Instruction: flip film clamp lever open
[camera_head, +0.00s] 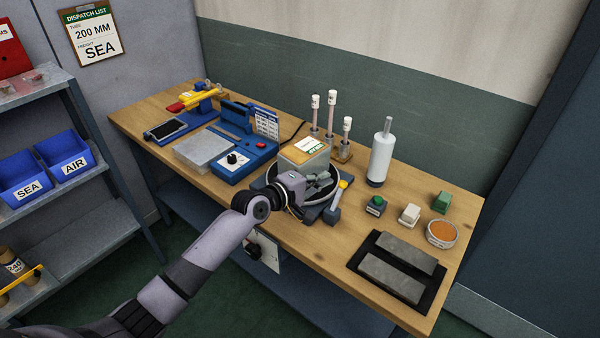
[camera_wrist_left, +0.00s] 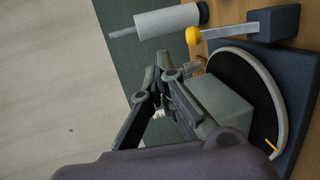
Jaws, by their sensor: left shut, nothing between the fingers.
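A lever with a yellow knob (camera_head: 343,184) stands at the right side of a dark base with a round black, white-rimmed plate. My left gripper (camera_head: 322,184) is shut and empty, in front of the grey box on the plate and just left of the lever. In the left wrist view its fingers (camera_wrist_left: 160,68) appear apart from the knob. The arm hides part of the plate. My right gripper is not in view.
A grey box with a label (camera_head: 304,152) stands on the plate. Behind are white-capped rods (camera_head: 331,110) and a white cylinder (camera_head: 382,158). A blue device (camera_head: 240,150) is on the left; stamps and a black tray (camera_head: 380,291) with grey bars are on the right.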

